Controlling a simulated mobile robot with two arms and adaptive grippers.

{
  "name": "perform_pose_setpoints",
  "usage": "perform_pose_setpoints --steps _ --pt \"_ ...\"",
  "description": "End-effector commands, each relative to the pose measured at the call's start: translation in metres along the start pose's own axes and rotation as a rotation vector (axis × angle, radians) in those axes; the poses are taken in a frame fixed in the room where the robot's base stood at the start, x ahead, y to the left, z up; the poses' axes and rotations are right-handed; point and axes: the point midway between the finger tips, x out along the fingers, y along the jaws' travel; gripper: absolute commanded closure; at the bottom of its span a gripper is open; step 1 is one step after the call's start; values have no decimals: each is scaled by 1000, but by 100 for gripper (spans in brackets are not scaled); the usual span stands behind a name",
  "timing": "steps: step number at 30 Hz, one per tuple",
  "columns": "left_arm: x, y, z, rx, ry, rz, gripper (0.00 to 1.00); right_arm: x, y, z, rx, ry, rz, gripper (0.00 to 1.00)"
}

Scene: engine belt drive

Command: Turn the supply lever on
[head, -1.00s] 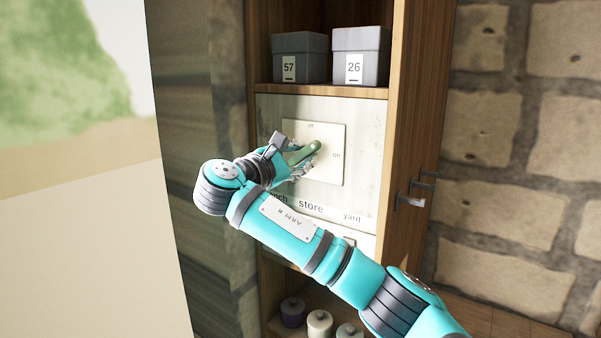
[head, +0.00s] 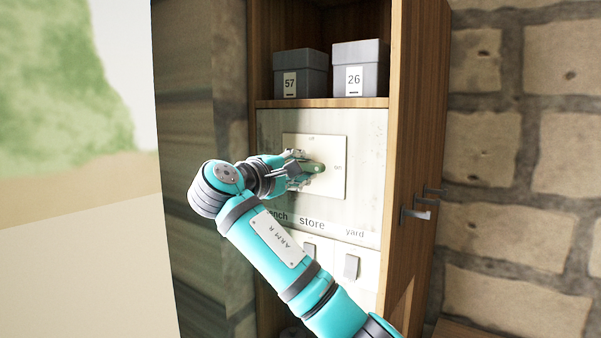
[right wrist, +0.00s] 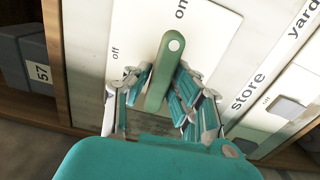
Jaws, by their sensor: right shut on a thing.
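The supply lever (head: 319,168) is a green handle on a pale square plate (head: 334,186) in the cabinet. The plate is marked "off" at the top and "on" at the right in the head view. The lever lies nearly level there, with its round end near the plate's middle. My right gripper (head: 303,171) is shut on the lever from the left and hides part of it. In the right wrist view the lever (right wrist: 163,70) stands between the fingers (right wrist: 155,102), and both plate words show. My left gripper is not in view.
Grey boxes marked 57 (head: 299,75) and 26 (head: 361,68) stand on the shelf above. Below the plate are the words "store" (head: 312,224) and "yard", with small switches (head: 351,267) under them. Dark hooks (head: 416,214) stick out from the cabinet's right side.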

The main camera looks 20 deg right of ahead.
Motion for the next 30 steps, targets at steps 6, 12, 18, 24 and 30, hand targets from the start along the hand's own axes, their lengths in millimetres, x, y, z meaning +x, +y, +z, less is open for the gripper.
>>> perform_pose_setpoints --steps 6,12,18,24,30 --pt "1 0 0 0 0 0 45 0 -1 0 10 0 -2 100" --pt "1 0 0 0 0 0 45 0 -1 0 9 0 -2 100" --pt "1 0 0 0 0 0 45 0 -1 0 9 0 -2 60" --pt "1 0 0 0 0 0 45 0 0 0 9 0 -1 58" --pt "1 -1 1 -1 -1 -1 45 -8 0 -1 10 1 0 58"
